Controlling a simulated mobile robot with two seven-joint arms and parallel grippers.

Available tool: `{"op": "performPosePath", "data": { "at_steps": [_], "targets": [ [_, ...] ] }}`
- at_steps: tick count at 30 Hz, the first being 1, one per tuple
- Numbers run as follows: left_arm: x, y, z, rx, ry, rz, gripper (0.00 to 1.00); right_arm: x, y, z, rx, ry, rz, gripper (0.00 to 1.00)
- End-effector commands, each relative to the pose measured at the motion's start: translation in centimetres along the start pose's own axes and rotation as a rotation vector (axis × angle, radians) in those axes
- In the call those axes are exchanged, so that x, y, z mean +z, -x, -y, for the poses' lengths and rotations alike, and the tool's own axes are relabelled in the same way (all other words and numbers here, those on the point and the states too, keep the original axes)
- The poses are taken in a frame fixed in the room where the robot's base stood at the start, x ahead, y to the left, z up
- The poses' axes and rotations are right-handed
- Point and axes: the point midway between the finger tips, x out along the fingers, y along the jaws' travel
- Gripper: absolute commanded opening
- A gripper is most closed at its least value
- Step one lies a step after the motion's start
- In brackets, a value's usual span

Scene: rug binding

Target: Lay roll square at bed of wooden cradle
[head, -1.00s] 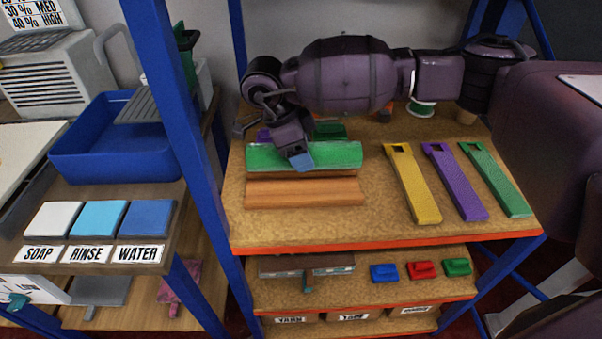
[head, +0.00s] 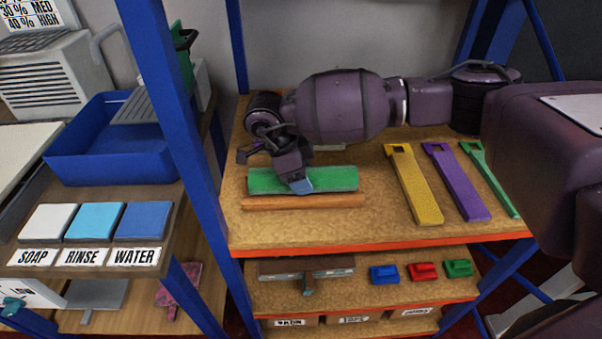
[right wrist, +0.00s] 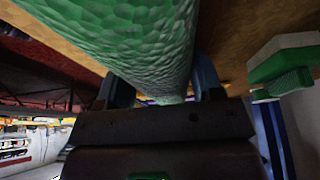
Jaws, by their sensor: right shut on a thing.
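The green roll (head: 330,180) lies lengthwise left to right at the wooden cradle (head: 303,202) on the upper shelf. It looks nearly parallel to the cradle, whose front strip shows below it; the bed is hidden behind the roll. I cannot tell whether the roll touches the bed. My right gripper (head: 301,186) is shut on the green roll, left of its middle, from above and behind. In the right wrist view the pebbled green roll (right wrist: 140,40) runs between the fingers (right wrist: 163,85). My left gripper is not in view.
Yellow (head: 415,185), purple (head: 458,182) and green (head: 490,180) strips lie right of the cradle. The shelf's orange front edge (head: 390,243) is clear. A blue post (head: 190,150) stands at left. Red, blue and green blocks sit on the lower shelf.

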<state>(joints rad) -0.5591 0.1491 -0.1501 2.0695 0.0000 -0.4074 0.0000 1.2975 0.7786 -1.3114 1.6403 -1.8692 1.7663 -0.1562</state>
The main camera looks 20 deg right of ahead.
Motion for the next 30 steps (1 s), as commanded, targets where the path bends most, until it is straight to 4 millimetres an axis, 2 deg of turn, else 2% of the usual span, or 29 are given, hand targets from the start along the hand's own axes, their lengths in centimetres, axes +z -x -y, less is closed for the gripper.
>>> {"op": "performPosePath", "data": {
  "at_steps": [1, 5, 13, 17, 20, 30],
  "targets": [
    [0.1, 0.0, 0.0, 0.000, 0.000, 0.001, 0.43, 0.0, -0.1, 0.0, 0.001, 0.000, 0.000, 0.65],
    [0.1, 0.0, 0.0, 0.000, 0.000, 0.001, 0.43, 0.0, -0.1, 0.0, 0.001, 0.000, 0.000, 0.85],
    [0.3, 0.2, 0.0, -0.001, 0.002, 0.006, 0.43, 0.0, 0.0, 0.0, 0.000, 0.000, 0.000, 0.86],
    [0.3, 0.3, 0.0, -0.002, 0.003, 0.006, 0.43, -0.1, 0.7, 0.0, -0.001, 0.000, 0.001, 0.86],
    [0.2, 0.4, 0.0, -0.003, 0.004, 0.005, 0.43, 0.0, 2.0, 0.0, -0.003, -0.001, 0.002, 0.86],
    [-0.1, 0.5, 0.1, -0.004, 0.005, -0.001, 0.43, -0.1, 8.5, 0.0, -0.004, 0.000, 0.000, 0.86]
  ]
}}
